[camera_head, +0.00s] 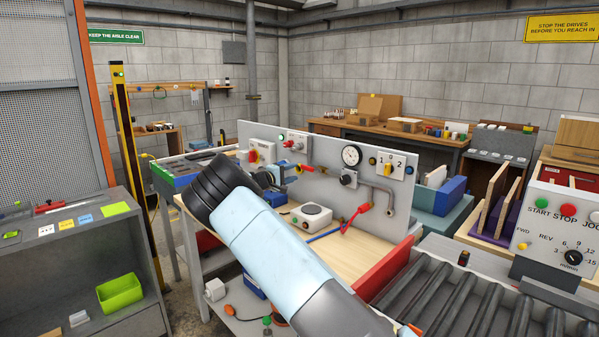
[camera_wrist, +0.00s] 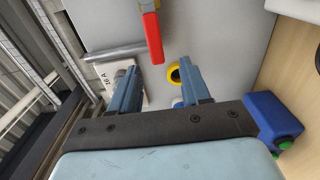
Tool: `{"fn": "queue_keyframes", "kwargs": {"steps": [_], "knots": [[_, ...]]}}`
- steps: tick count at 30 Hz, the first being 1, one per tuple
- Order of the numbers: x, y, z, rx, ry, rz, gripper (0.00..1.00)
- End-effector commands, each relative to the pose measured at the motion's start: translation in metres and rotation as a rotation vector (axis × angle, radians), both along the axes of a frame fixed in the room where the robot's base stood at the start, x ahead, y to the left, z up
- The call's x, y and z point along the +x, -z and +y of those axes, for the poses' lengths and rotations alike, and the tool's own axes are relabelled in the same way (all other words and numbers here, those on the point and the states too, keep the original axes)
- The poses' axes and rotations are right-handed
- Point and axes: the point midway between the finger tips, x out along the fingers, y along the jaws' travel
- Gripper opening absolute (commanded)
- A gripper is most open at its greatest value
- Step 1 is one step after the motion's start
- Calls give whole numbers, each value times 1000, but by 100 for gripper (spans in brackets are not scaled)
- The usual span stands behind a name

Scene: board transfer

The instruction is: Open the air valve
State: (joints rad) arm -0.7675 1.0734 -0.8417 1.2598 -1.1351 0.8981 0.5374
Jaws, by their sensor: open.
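My gripper (camera_head: 276,177) is in front of the upright grey board (camera_head: 330,160), partly hidden by my arm in the head view. In the wrist view my gripper (camera_wrist: 158,78) has its two blue fingers apart with nothing between them. A red lever (camera_wrist: 153,38) with a yellow part at its top end lies just beyond the fingertips, apart from them. A red and yellow part (camera_head: 305,168) shows beside my gripper in the head view.
A round gauge (camera_head: 352,156) and a bent grey pipe (camera_head: 385,195) are on the board. A white hotplate-like unit (camera_head: 311,215) stands on the bench below. A roller conveyor (camera_head: 480,300) is at right.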

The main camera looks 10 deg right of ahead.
Motion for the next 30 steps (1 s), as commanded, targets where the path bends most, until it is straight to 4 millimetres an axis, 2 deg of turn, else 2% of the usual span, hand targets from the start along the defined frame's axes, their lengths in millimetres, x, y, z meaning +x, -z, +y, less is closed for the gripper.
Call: {"fn": "queue_keyframes", "kwargs": {"steps": [1, 6, 13, 25, 28, 30], "knots": [[-6, 0, 10, 1, -3, 1, 47], [-23, 1, 33, 0, -2, 1, 47], [-36, 1, 51, 1, -1, 1, 47], [-38, 1, 54, 2, -1, 1, 47], [-41, -1, 46, 19, 12, 5, 47], [-45, -5, 32, 49, 34, 12, 47]]}}
